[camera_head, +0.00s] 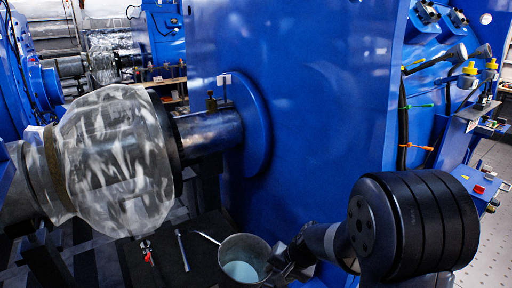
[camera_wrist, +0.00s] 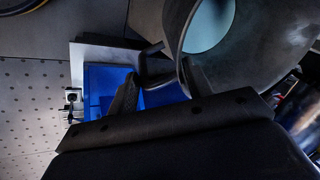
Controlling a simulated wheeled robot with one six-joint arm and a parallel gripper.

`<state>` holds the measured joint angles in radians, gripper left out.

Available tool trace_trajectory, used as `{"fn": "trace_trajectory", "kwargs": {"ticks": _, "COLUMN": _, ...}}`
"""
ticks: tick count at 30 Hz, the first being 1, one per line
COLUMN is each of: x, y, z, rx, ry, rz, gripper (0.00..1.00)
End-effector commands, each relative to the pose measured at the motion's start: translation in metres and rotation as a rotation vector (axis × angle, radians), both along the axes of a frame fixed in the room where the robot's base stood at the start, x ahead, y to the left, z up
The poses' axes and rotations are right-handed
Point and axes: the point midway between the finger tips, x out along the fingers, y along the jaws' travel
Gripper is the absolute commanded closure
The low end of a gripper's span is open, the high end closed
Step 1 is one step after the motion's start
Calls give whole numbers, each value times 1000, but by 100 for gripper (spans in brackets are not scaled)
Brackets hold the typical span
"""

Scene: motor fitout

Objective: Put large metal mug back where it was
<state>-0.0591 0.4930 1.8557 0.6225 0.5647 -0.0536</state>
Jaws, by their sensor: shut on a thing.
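The large metal mug (camera_head: 245,248) is at the bottom centre of the head view, its open top facing up and a pale round bottom showing inside. My gripper (camera_head: 281,259) is at the mug's right side. In the wrist view, the grey mug wall (camera_wrist: 255,45) fills the upper right, with a dark loop-shaped handle on its left. My gripper's fingers (camera_wrist: 158,84) are at this handle, shut on the mug. The exact contact is dark and partly hidden. Whether the mug's base touches anything cannot be told.
A dark surface (camera_head: 150,270) left of the mug holds a rod (camera_head: 182,250) and a small red-handled item (camera_head: 149,257). A blue machine wall (camera_head: 300,130) stands behind the mug. A large wrapped shaft (camera_head: 115,160) overhangs at left. Perforated floor (camera_wrist: 35,110) shows in the wrist view.

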Motion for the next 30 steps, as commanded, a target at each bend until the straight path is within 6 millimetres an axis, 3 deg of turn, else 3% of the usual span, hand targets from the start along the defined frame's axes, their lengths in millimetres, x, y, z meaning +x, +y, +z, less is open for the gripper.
{"fn": "trace_trajectory", "kwargs": {"ticks": 15, "x": -2, "y": -78, "z": -65, "rx": 3, "ry": 1, "rz": 347, "gripper": 100}}
{"fn": "trace_trajectory", "kwargs": {"ticks": 21, "x": -4, "y": -88, "z": -74, "rx": 0, "ry": -2, "rz": 406, "gripper": 100}}
{"fn": "trace_trajectory", "kwargs": {"ticks": 30, "x": -4, "y": -89, "z": -74, "rx": 0, "ry": -2, "rz": 411, "gripper": 100}}
